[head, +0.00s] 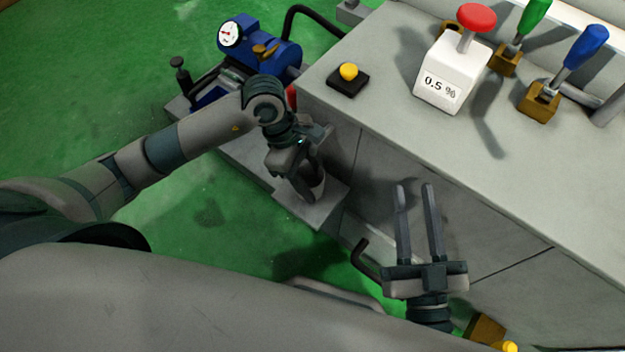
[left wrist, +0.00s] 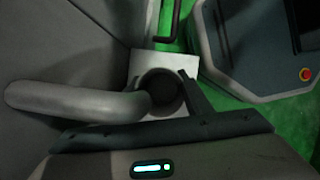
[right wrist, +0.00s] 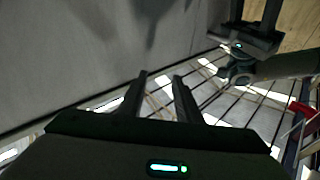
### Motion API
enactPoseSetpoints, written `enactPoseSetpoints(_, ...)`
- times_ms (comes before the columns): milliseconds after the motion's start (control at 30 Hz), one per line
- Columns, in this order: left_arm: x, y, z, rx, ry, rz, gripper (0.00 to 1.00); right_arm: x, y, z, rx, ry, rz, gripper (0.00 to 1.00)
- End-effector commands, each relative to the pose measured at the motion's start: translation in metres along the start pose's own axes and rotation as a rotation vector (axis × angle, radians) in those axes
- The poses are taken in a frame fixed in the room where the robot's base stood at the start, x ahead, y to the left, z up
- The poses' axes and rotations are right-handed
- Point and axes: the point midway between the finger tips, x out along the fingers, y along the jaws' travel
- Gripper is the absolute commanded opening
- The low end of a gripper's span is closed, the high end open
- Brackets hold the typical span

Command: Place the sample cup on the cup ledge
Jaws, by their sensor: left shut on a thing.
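The sample cup (head: 318,186) is a small grey cup, partly hidden by my left gripper (head: 308,190) in the head view. That gripper points down and is shut on it. In the left wrist view the cup's dark round mouth (left wrist: 160,86) shows between the fingers. The cup ledge (head: 292,204) is a light grey plate low against the machine's side. It shows behind the cup in the left wrist view (left wrist: 185,66). The cup is over or on the ledge; I cannot tell if it touches. My right gripper (head: 414,187) is open and empty beside the machine front.
The grey machine top carries a yellow button (head: 348,72), a white "0.5 %" block with red knob (head: 450,75), and green (head: 535,15) and blue (head: 586,45) levers. A blue motor with gauge (head: 265,45) stands behind my left arm. A dark bent handle (head: 362,258) sticks out near the ledge.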

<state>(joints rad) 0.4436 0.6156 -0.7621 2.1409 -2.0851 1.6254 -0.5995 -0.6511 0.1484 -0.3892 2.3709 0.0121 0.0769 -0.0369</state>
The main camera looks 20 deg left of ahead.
Motion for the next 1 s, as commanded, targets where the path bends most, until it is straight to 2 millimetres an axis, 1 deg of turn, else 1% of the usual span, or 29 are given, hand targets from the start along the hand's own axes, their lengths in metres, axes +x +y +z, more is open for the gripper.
enactPoseSetpoints(33,0.005,0.0,-0.002,-0.001,0.0,-0.001,0.23,0.0,-0.001,-0.002,0.0,0.014,-0.002,0.31)
enactPoseSetpoints(100,0.007,0.0,-0.003,0.0,0.0,0.0,0.23,0.0,-0.002,-0.005,0.0,0.026,-0.002,0.31)
enactPoseSetpoints(400,0.007,0.0,-0.003,0.0,0.001,0.001,0.23,0.0,-0.002,-0.006,0.0,0.031,-0.001,0.31)
enactPoseSetpoints(667,0.008,0.0,-0.004,0.0,0.001,0.001,0.23,-0.001,-0.004,-0.012,0.0,0.063,-0.004,0.31)
enactPoseSetpoints(700,0.008,0.0,-0.004,0.0,0.001,0.0,0.48,-0.001,-0.004,-0.013,0.0,0.069,-0.004,0.31)
enactPoseSetpoints(767,0.008,0.0,-0.004,0.0,0.001,0.0,0.62,-0.001,-0.004,-0.014,0.0,0.07,-0.005,0.31)
enactPoseSetpoints(800,0.008,0.0,-0.004,0.0,0.001,0.0,0.64,-0.001,-0.004,-0.014,0.0,0.07,-0.005,0.31)
enactPoseSetpoints(1000,0.008,0.0,-0.004,0.0,0.001,0.0,0.64,-0.001,-0.004,-0.013,0.0,0.068,-0.005,0.31)
